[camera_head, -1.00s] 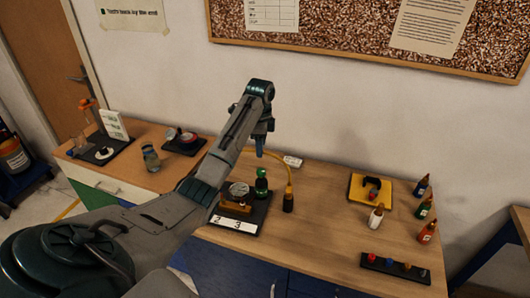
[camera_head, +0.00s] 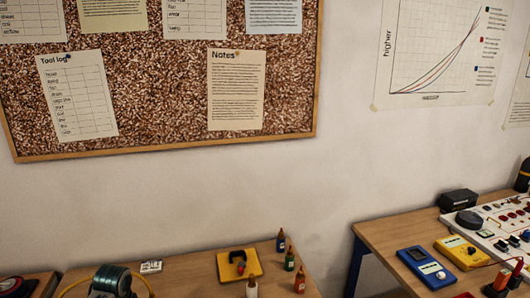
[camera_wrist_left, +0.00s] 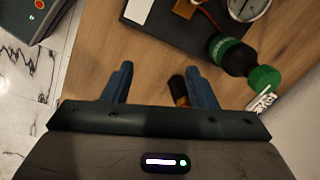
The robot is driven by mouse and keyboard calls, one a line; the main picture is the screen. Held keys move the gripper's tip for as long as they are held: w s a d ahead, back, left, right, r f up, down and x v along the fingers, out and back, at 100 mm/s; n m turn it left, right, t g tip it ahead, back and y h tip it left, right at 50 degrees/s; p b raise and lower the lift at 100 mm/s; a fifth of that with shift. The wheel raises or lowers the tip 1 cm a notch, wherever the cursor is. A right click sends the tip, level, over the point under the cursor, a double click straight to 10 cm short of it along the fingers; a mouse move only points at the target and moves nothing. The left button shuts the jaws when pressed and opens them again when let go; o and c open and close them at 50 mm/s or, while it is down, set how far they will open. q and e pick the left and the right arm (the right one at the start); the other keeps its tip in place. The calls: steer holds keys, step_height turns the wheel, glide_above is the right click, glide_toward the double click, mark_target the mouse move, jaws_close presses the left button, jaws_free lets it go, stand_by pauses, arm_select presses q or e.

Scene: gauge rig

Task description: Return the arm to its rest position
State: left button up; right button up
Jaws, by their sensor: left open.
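My left gripper (camera_wrist_left: 160,88) is open in the wrist view, its two blue-grey fingers apart over the wooden bench. A small black and orange piece (camera_wrist_left: 179,90) shows beside the right finger, partly hidden by it; I cannot tell whether they touch. A dark green bottle-like part with a bright green end (camera_wrist_left: 264,80) is to the right, beyond the fingers. In the head view only a dark green joint of my left arm (camera_head: 112,280) shows at the bottom left. My right gripper is in neither view.
A dark base plate (camera_wrist_left: 180,30) and a dial gauge (camera_wrist_left: 246,6) are at the wrist view's top. In the head view, a yellow tray (camera_head: 226,272) and small bottles (camera_head: 289,262) stand on the bench. A second bench (camera_head: 385,235) holds meters and a panel.

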arm_select(q)
steer(key=s+d+f+n+t, duration=0.1)
steer(key=s+d+f+n, duration=0.15)
steer(key=s+d, duration=0.45)
steer(key=s+d+f+n+t, duration=0.1)
steer(key=s+d+f+n, duration=0.15)
steer(key=s, duration=0.75)
steer(key=s+d+r+n+t, duration=0.1)
steer(key=s+d+r+n, duration=0.1)
steer(key=s, duration=0.4)
steer(key=s+d+r+n, duration=0.1)
steer(key=s+d+r, duration=0.1)
steer(key=s, duration=0.5)
step_height(320, 180, down, 37)
steer(key=a+g+b, duration=0.1)
steer(key=a+b, duration=0.2)
steer(key=b, duration=0.5)
steer(key=s+f+b, duration=0.3)
steer(key=s+f, duration=0.6)
steer(key=f, duration=0.4)
steer(key=s+a+f+n+g+b, duration=0.1)
steer(key=s+f+b, duration=0.2)
steer(key=s+f, duration=0.6)
step_height(320, 180, down, 5)
steer(key=shift+s+r+g, duration=0.2)
steer(key=shift+s+g, duration=0.1)
steer(key=shift+s, duration=0.1)
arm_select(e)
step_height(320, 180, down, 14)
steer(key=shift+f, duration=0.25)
